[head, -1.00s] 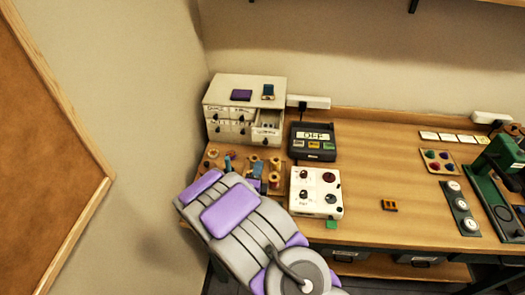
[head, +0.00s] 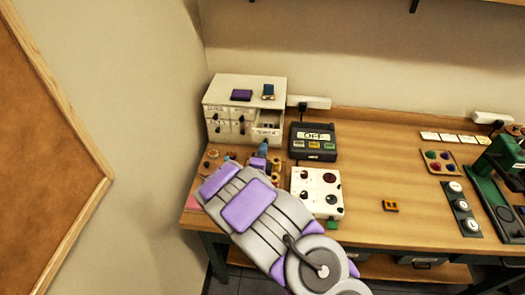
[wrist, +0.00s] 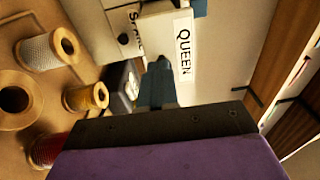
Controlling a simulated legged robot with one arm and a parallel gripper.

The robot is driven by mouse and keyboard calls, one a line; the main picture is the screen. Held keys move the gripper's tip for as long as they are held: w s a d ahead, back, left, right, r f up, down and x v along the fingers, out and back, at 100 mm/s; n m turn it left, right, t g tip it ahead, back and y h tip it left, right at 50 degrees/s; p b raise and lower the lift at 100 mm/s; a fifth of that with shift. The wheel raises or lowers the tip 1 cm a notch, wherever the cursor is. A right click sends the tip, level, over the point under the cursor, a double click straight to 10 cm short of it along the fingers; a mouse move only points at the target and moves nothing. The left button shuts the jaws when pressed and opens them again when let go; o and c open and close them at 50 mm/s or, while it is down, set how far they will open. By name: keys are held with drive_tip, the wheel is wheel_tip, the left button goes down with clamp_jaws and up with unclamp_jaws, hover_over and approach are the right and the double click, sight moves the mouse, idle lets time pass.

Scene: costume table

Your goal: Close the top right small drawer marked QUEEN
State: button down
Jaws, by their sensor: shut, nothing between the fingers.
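The white cabinet of small drawers (head: 229,93) stands at the back left of the table. Its QUEEN drawer (head: 266,132) sticks out on the right side, open, with small things inside. In the wrist view the QUEEN drawer front (wrist: 184,70) faces me with its label turned sideways. My gripper (wrist: 160,66) is shut and empty, its blue-grey tips at the drawer front just beside the label. I cannot tell whether they touch it. In the head view my gripper (head: 262,147) shows just in front of the drawer, partly hidden by my arm.
Thread spools (wrist: 88,97) stand on a wooden board below the cabinet, close to my gripper. A black box marked OFF (head: 313,142) is right of the drawer. A white panel with knobs (head: 316,193) lies in front of that. The wall is close on the left.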

sight(267, 126)
drive_tip(key=w, duration=0.6)
drive_tip(key=w+b, duration=0.1)
drive_tip(key=w, duration=0.5)
drive_tip(key=shift+d, duration=0.2)
drive_tip(key=shift+w, duration=0.25)
drive_tip(key=shift+r, duration=0.25)
drive_tip(key=shift+r, duration=0.1)
